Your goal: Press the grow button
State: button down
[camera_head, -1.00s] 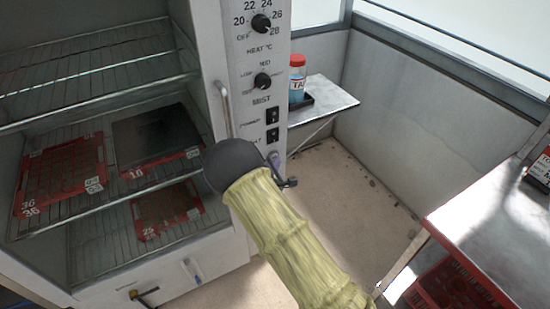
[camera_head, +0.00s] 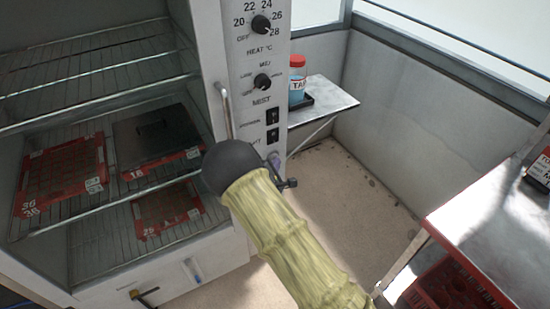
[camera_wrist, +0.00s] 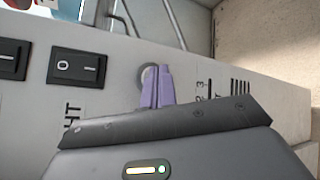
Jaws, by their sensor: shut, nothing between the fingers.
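In the wrist view my gripper (camera_wrist: 158,70) is shut and empty, its purple fingers pressed together over the light control panel (camera_wrist: 215,85). A round grey button (camera_wrist: 146,77) shows just behind the fingertips, partly covered by them; I cannot tell whether they touch it. No label reading "grow" is legible. In the head view my gripper (camera_head: 275,158) is small and dark at the lower end of the panel (camera_head: 248,100), below the rocker switches, and mostly hidden by my arm. The button is hidden there.
A black rocker switch (camera_wrist: 77,67) lies left of the fingers in the wrist view. The panel has a heat knob (camera_head: 261,25) and a mist knob (camera_head: 262,82). Left is an open cabinet with wire shelves and red trays (camera_head: 60,208). A red-capped bottle (camera_head: 297,80) stands behind.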

jog(key=shift+s+d, duration=0.3)
jog(key=shift+s, duration=0.25)
jog(key=shift+s+d+p, duration=0.45)
jog(key=shift+s+d, duration=0.25)
jog(key=shift+s, duration=0.35)
jog(key=shift+s+d+p, duration=0.4)
jog(key=shift+s+d, duration=0.3)
jog(key=shift+s, duration=0.3)
